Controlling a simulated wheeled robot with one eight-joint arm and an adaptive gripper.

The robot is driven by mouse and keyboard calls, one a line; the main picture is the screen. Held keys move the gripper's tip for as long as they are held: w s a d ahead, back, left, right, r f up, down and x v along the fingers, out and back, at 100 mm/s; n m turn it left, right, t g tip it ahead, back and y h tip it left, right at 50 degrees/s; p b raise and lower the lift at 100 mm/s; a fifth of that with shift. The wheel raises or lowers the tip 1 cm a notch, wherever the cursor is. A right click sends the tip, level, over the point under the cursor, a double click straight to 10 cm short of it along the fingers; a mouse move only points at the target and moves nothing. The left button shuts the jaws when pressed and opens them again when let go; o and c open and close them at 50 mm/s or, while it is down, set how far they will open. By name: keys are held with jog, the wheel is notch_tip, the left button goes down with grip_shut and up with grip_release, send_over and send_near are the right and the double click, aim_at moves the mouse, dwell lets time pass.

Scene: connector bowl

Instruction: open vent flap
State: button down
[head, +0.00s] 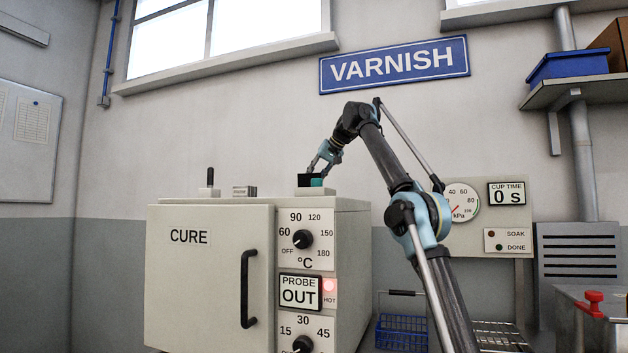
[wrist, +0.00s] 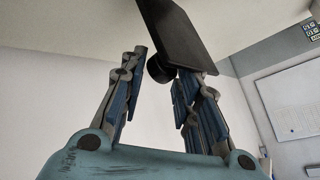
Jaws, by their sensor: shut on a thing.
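The vent flap, a small dark plate (head: 303,181), is on top of the cream CURE oven (head: 205,285), at its right end, in the head view. My gripper (head: 318,172) comes down onto it from above. In the wrist view the dark plate (wrist: 185,35) crosses the space at the fingertips, with a round dark knob (wrist: 159,69) on its side. My gripper (wrist: 162,72) is shut on the flap at this knob. The exact contact is partly hidden, and I cannot tell how far the flap is tilted.
A black upright lever (head: 209,180) and a small label block (head: 244,191) stand on the oven top to the left. The oven door handle (head: 247,289) sticks out in front. A gauge panel (head: 485,215) and a blue wire basket (head: 402,331) are to the right.

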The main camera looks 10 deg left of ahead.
jog(key=shift+w+d+f, duration=0.2)
jog(key=shift+w+d, duration=0.05)
dwell(0.3)
jog(key=c, duration=1.4)
grip_release()
jog(key=shift+w+d, duration=0.1)
jog(key=shift+o, duration=0.5)
jog(key=shift+w+d+f, duration=0.1)
jog(key=shift+w+f, duration=0.2)
jog(key=shift+w, duration=0.1)
jog(key=shift+s+a+r, duration=0.2)
jog(key=shift+s+a, duration=0.1)
jog(key=shift+s, duration=0.05)
jog(key=shift+d+r, duration=0.1)
jog(key=shift+r, duration=0.05)
jog(key=shift+s+d+r, duration=0.15)
jog(key=shift+d+r, duration=0.1)
jog(key=shift+d, duration=0.05)
jog(key=shift+s+d, duration=0.3)
jog(key=shift+d, duration=0.05)
jog(key=s+d, duration=0.6)
jog(key=d, duration=0.3)
jog(key=shift+d, duration=0.15)
